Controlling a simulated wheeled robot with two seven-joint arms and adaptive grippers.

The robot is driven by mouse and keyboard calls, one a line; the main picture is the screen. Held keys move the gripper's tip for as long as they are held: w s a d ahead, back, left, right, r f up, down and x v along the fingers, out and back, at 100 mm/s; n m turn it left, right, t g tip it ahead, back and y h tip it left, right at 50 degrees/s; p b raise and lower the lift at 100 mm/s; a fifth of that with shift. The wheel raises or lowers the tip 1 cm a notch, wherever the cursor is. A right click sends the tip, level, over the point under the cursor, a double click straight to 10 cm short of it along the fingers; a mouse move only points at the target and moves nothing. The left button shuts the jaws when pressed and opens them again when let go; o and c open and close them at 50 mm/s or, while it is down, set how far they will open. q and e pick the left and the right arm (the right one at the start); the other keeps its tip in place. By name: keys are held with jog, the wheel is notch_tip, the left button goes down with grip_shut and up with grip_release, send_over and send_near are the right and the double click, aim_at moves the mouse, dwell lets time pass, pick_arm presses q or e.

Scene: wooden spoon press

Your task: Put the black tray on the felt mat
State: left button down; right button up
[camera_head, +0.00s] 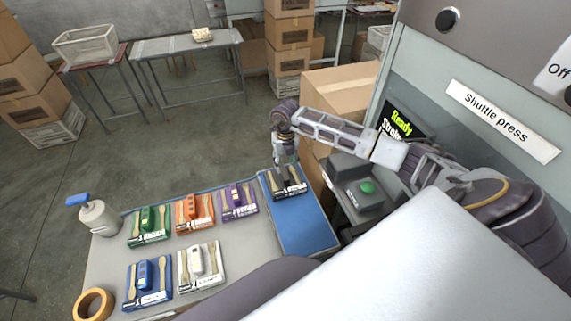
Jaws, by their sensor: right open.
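The black tray (293,194) holds a dark piece and spoon-like wooden pieces, and has a pale label on its front. It appears to lie at the far end of the blue felt mat (302,231). My right gripper (285,167) points down just above the back of the black tray. Its fingers are open; the picture is too small to tell whether they touch the tray. The near part of the mat is bare. My left gripper is out of view.
Green (148,226), orange (195,211), purple (239,202), blue (148,286) and white (201,267) trays lie left of the mat. An orange tape roll (78,305) and a blue-handled canister (98,217) are farther left. The shuttle press (470,90) stands right.

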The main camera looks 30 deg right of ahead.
jog(key=shift+r+p, duration=0.5)
jog(key=shift+r, duration=0.65)
